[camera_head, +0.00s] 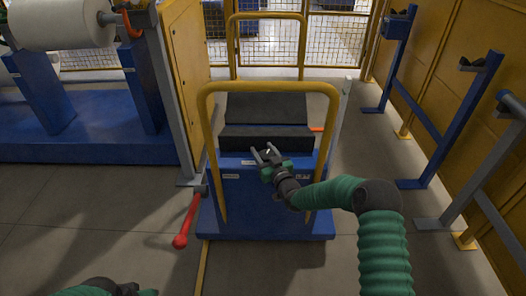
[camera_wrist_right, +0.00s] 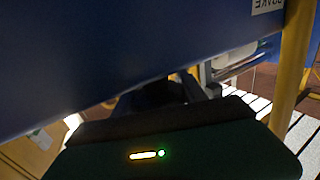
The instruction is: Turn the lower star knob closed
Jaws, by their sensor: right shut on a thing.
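My right gripper (camera_head: 264,152) reaches in from the right to the front of the blue cart (camera_head: 262,200), in front of its panel and just below the black top. In the right wrist view a dark rounded thing (camera_wrist_right: 155,94), probably the star knob, sits at the gripper, under the edge of a blue panel (camera_wrist_right: 110,50). The gripper is shut on it. The knob's lobes and turn position are hidden in shadow, and the head view does not show the knob clearly. My left gripper (camera_head: 122,288) only partly shows at the bottom left; its jaws cannot be made out.
A yellow tube frame (camera_head: 205,130) rises around the cart. A red-tipped lever (camera_head: 186,225) sticks out at its left. A white roll (camera_head: 62,22) rests on a blue stand at the left. Blue posts (camera_head: 395,50) stand along the right wall. The floor on both sides of the cart is mostly open.

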